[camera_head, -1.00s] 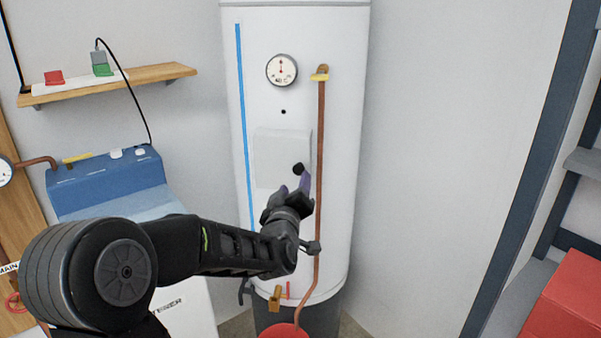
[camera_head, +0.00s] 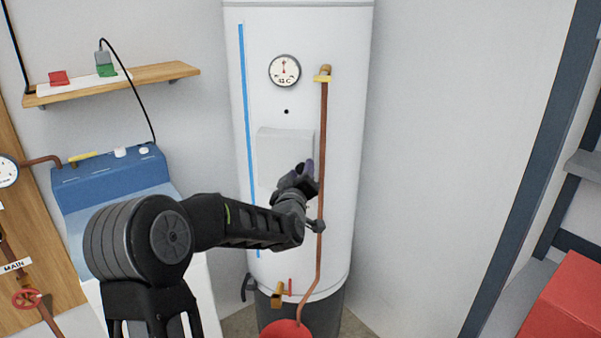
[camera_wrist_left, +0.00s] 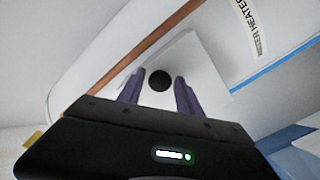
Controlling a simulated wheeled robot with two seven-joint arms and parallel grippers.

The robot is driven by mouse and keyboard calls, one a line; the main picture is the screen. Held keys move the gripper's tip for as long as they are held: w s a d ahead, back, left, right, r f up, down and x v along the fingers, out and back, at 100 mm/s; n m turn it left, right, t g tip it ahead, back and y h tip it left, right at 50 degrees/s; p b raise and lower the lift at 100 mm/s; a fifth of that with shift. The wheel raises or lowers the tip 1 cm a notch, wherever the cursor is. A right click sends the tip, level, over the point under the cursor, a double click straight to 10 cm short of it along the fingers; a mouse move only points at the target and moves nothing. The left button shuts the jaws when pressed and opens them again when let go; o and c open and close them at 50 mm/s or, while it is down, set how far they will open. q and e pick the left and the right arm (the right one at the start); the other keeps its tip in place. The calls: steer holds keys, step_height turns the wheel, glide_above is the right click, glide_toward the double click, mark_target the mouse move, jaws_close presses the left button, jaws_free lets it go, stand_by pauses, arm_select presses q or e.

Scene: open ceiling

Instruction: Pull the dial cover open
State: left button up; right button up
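The dial cover (camera_head: 283,146) is a pale square panel on the front of the white water heater (camera_head: 340,130), below the round gauge, and it looks closed. Its black round knob (camera_wrist_left: 160,80) shows in the left wrist view between the two purple fingertips of my left gripper (camera_wrist_left: 159,88). The fingers are apart, with a gap on each side of the knob. In the head view my left gripper (camera_head: 302,172) is at the cover's lower right and hides the knob. My right gripper is not in view.
A copper pipe (camera_head: 322,130) runs vertically just right of the cover, close to my gripper. A red bucket (camera_head: 286,329) stands below. A blue-topped appliance (camera_head: 108,178) and a wooden shelf (camera_head: 150,76) are at left; a red box (camera_head: 570,305) is at right.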

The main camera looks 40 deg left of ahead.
arm_select(q)
jaws_close()
stand_by(1.1)
